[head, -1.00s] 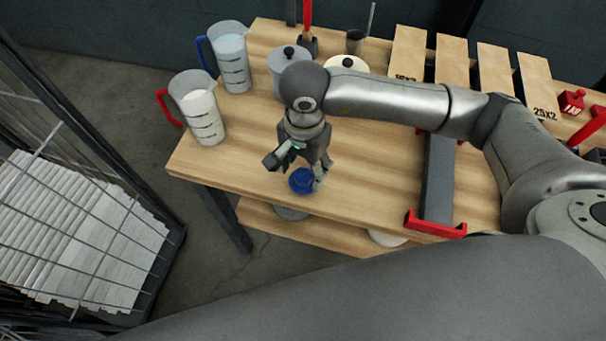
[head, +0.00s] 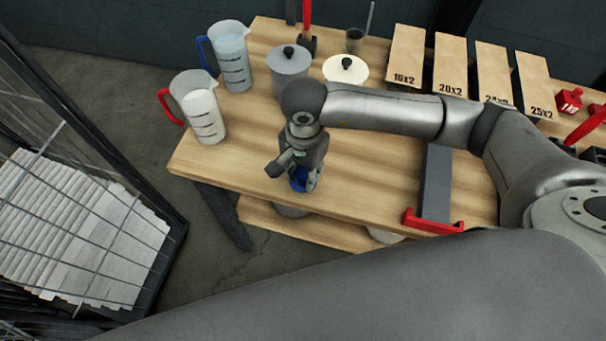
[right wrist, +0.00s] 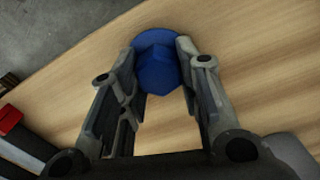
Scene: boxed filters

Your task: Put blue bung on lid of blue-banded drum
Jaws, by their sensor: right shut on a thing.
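The blue bung (head: 299,178) stands on the wooden table near its front left edge. In the right wrist view the bung (right wrist: 157,68) shows a hexagonal top over a wider round flange. My right gripper (right wrist: 157,72) is over it from above, with one finger on each side of the hexagonal part, shut on it. In the head view my right gripper (head: 300,181) partly covers the bung. I cannot make out a blue-banded drum in either view. My left gripper is not in view.
Two jugs, red-handled (head: 200,108) and blue-handled (head: 231,58), stand at the table's left. A grey lidded pot (head: 289,70) and a cream lidded pot (head: 346,69) stand behind my arm. A dark bar with red ends (head: 437,185) lies right. A wire cage (head: 80,230) stands left.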

